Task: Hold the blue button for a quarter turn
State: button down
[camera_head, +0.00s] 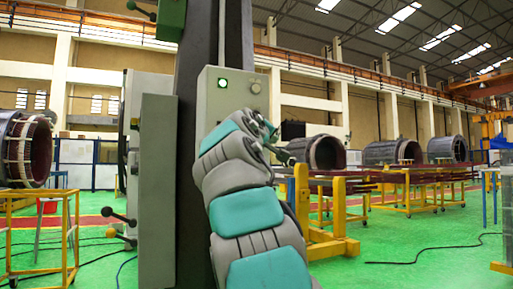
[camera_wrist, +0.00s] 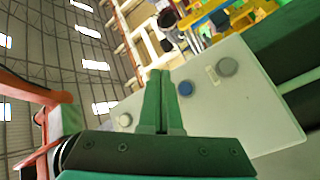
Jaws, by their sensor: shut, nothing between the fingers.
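The blue button (camera_wrist: 185,88) shows in the wrist view on the face of a pale grey control box (camera_wrist: 255,115). My gripper (camera_wrist: 160,73) is shut and empty, its green fingers together. Its fingertips appear just left of the blue button in that view; I cannot tell if they touch the box. In the head view the control box (camera_head: 207,100) is mounted on a dark column, and my arm covers its lower part. The blue button is hidden there.
The box also bears a grey button (camera_wrist: 227,67) and a whitish button (camera_wrist: 125,120). A lit green lamp (camera_head: 223,83) is at its top in the head view. A lever (camera_head: 118,216) juts out left of the column. Yellow stands (camera_head: 318,215) stand to the right.

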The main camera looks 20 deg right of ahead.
jog(key=shift+r, duration=0.25)
jog(key=w+p, duration=0.6)
jog(key=w, duration=0.2)
jog(key=shift+w+a, duration=0.15)
jog(key=shift+w, duration=0.25)
dwell(1.2)
jog(key=shift+w, duration=0.1)
dwell(0.8)
jog(key=shift+w+p, duration=0.3)
